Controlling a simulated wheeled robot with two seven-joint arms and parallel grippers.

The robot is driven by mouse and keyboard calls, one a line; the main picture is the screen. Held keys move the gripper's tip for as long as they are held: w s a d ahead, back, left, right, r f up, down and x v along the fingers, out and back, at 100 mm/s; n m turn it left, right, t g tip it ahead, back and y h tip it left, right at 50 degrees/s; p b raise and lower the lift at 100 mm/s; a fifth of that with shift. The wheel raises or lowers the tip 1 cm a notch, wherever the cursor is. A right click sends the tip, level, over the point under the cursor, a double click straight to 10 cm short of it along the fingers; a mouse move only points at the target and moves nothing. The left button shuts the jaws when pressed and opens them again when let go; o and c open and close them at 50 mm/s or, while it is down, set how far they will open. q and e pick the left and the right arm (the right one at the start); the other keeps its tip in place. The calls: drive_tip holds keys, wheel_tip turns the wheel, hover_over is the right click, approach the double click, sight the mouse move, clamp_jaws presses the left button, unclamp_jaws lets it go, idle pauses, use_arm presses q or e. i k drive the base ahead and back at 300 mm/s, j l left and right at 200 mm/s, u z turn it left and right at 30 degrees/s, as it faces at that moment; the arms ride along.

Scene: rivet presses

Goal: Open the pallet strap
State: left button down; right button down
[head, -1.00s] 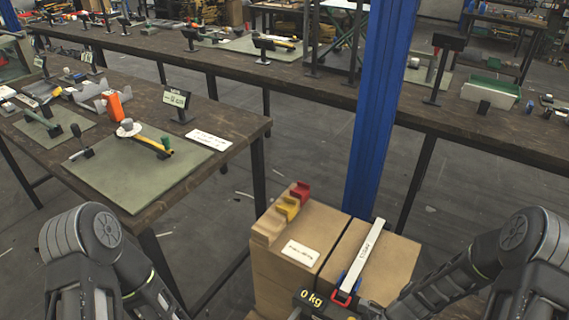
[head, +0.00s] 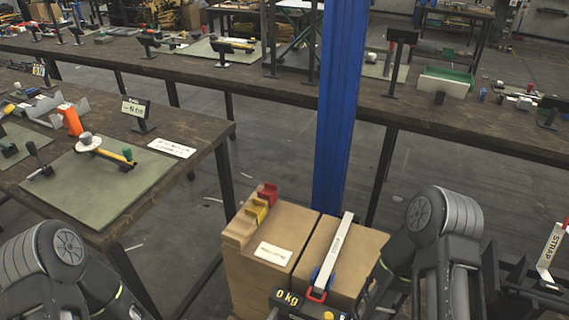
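A pale strap (head: 334,252) runs over the top of the cardboard boxes (head: 277,238) at the lower middle of the head view. A red buckle-like part (head: 316,295) with a blue piece beside it sits at the strap's near end. The strap lies along the box top; I cannot tell whether the buckle is latched. My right arm stands just right of the boxes, its lower part running down out of the picture. My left arm is at the lower left. Neither gripper's fingertips can be made out.
A blue post (head: 342,110) rises behind. A stand lettered STRAP (head: 551,248) is at far right. Workbenches (head: 205,150) lie left and behind.

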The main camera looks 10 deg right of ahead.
sight(319, 286)
drive_tip(key=k+l+z, duration=0.15)
drive_tip(key=k, duration=0.3)
drive_tip(key=k+l+z, duration=0.15)
drive_tip(key=k, duration=0.25)
drive_tip(key=k+l+z, duration=0.2)
drive_tip(key=k+l, duration=0.1)
drive_tip(key=k, duration=0.1)
